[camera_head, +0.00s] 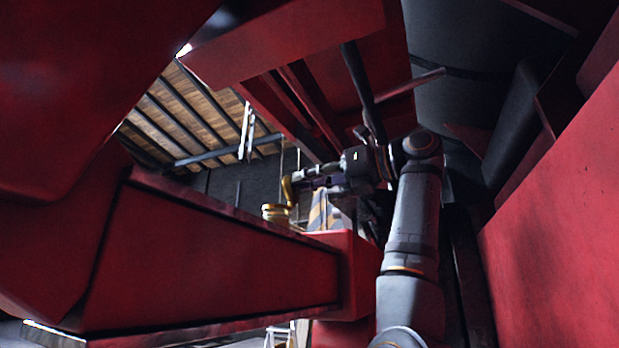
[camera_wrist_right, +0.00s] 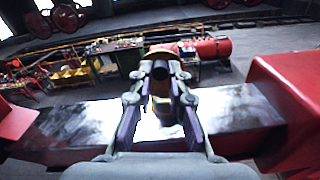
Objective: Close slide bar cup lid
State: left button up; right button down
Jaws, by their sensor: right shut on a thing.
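The brass slide bar cup (camera_head: 275,212) sits on top of the red slide bar (camera_head: 220,262) in the head view. Its brass lid (camera_head: 287,189) stands raised and tilted up at the right side of the cup. My right gripper (camera_head: 298,182) reaches in from the right and is shut on the lid at its fingertips. In the wrist view, the right gripper's fingers (camera_wrist_right: 160,88) are close together above the bar (camera_wrist_right: 235,110). A yellowish part shows between them, and the cup is mostly hidden by the fingers. My left gripper is in neither view.
Red frame plates and dark rods (camera_head: 358,80) hang close above my right arm. A red wall (camera_head: 560,215) stands close on the right. In the wrist view, a red tank (camera_wrist_right: 213,48) and a cluttered workbench (camera_wrist_right: 65,75) stand beyond the bar.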

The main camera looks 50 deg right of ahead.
jog(key=g+p, duration=0.1)
jog(key=p, duration=0.1)
jog(key=w+r+g+p, duration=0.1)
jog(key=g+p, duration=0.1)
jog(key=p, duration=0.1)
jog(key=w+r+g+h+p, duration=0.1)
jog(key=p, duration=0.2)
jog(key=shift+a, duration=0.35)
jog(key=shift+w+a+g+p, duration=0.1)
jog(key=shift+w+g+p, duration=0.15)
jog(key=shift+g+p, duration=0.5)
jog(key=shift+w+f+g+h+p, duration=0.2)
jog(key=shift+w+g+h+p, duration=0.1)
jog(key=shift+g+h+p, duration=0.3)
jog(key=c, duration=1.3)
grip_release()
jog(key=shift+f, duration=0.1)
